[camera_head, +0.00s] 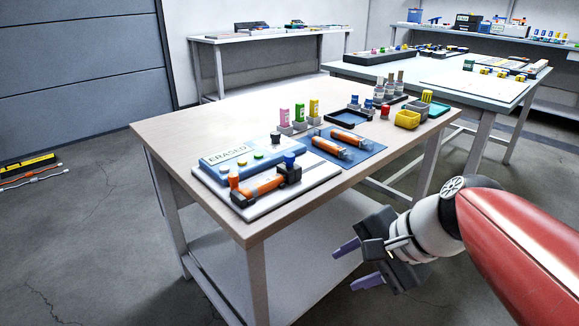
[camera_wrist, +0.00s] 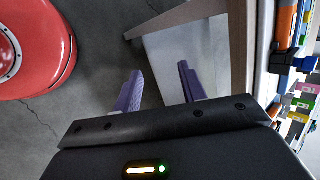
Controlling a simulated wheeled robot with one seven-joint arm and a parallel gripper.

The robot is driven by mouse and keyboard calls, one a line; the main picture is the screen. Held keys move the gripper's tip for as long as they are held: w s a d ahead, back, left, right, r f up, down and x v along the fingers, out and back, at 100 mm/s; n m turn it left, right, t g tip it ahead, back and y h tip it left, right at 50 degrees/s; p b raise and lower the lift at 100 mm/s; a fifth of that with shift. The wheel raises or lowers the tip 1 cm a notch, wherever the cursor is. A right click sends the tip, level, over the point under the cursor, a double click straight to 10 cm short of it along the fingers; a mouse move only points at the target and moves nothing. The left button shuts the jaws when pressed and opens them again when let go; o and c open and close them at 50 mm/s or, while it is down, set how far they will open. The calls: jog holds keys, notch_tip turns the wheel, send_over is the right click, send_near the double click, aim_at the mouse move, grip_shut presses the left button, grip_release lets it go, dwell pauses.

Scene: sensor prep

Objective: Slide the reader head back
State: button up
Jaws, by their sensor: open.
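The reader (camera_head: 240,148) is a blue box on a white base plate at the near left of the wooden table, and its display reads ERASED. An orange sensor (camera_head: 262,186) lies along its front. A black reader head (camera_head: 292,174) with a blue knob stands at the sensor's right end; an orange-topped black block is at the left end. In the wrist view the dark head (camera_wrist: 284,62) shows at the right edge. My gripper (camera_head: 345,270) is open and empty, below and in front of the table edge, apart from the reader; its purple fingers also show in the wrist view (camera_wrist: 159,72).
Two orange sensors lie on a blue mat (camera_head: 372,148) right of the reader. Pink, green and yellow bottles (camera_head: 299,112) stand behind. Yellow and green bins (camera_head: 407,120) sit at the right end. The table's front edge (camera_head: 300,217) lies between my gripper and the reader.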

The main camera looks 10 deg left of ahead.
jog(key=w+a+r+m+y+b, duration=0.2)
jog(key=w+a+r+m+y, duration=0.1)
jog(key=w+a+m+y, duration=0.4)
jog(key=m+t+y+b, duration=0.1)
jog(key=m+y, duration=0.3)
jog(key=m, duration=0.1)
send_near(290, 154)
jog(key=x, duration=0.2)
jog(key=shift+a+f, duration=0.25)
jog(key=shift+a, duration=0.05)
jog(key=x, duration=0.7)
jog(key=shift+a, duration=0.25)
grip_shut()
jog(key=shift+d+r, duration=0.1)
